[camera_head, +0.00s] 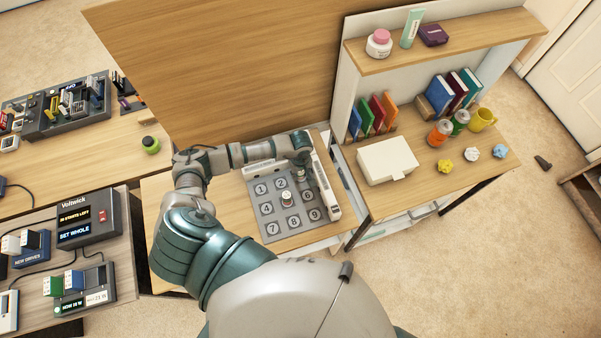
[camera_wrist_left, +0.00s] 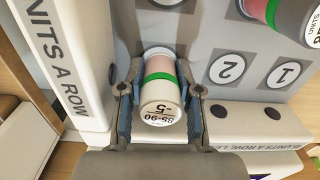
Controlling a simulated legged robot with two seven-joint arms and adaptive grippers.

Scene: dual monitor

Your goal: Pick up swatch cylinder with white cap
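A short swatch cylinder (camera_wrist_left: 160,92) with a pinkish body, a green band and a white cap printed "85-90 -5" stands on the grey numbered board (camera_head: 268,226), where the 3 spot appears to be. My left gripper (camera_wrist_left: 160,95) has one finger on each side of it, close to its sides. I cannot tell whether the fingers press on it. My right gripper is not in view.
A raised white strip (camera_head: 326,185) with lettering runs along the board's right edge, beside my left gripper. Another strip (camera_head: 262,165) runs along its back. A wooden panel rises behind. A shelf unit with a white box (camera_head: 387,160) stands right.

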